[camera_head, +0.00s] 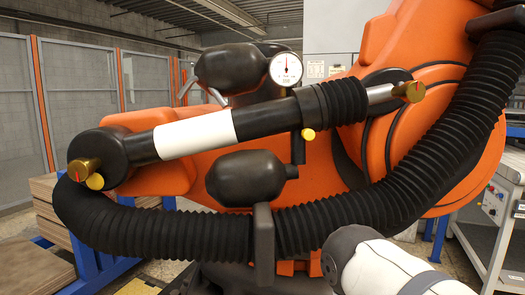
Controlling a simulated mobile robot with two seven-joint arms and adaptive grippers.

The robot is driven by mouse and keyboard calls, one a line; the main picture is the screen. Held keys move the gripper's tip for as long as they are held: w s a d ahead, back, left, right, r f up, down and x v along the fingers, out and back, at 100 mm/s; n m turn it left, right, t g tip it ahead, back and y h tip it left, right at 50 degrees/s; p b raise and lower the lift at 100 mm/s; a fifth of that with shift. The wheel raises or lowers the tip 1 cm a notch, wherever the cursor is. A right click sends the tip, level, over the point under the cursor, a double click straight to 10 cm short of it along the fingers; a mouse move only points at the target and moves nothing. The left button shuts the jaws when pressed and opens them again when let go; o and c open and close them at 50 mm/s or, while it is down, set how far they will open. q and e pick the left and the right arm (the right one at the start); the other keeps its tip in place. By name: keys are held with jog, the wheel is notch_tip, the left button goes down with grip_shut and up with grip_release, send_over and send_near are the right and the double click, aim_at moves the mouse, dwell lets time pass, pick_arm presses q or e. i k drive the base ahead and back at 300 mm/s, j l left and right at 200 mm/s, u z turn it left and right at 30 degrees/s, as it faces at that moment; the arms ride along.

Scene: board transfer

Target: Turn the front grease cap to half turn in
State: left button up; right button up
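Two brass grease caps show on the ends of a black and white cylinder (194,134) on an orange industrial robot arm (220,180). One brass cap (82,171) is at the lower left end and has a red mark on its face. The other brass cap (412,91) is at the upper right end, also with a red mark. I cannot tell from the picture alone which one is called front. Neither cap has a gripper on it. Neither gripper is in view. A white and dark grey arm link at the lower right looks like mine.
A thick black corrugated hose (160,232) sags below the cylinder and rises at the right. A round gauge (286,68) and two black canisters (245,178) sit near the middle. A grey cart (490,235) stands right, stacked boards (30,270) left.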

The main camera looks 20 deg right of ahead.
aim_at(412, 92)
jog(key=z, duration=1.55)
jog(key=l+z, duration=0.1)
jog(key=l, duration=0.35)
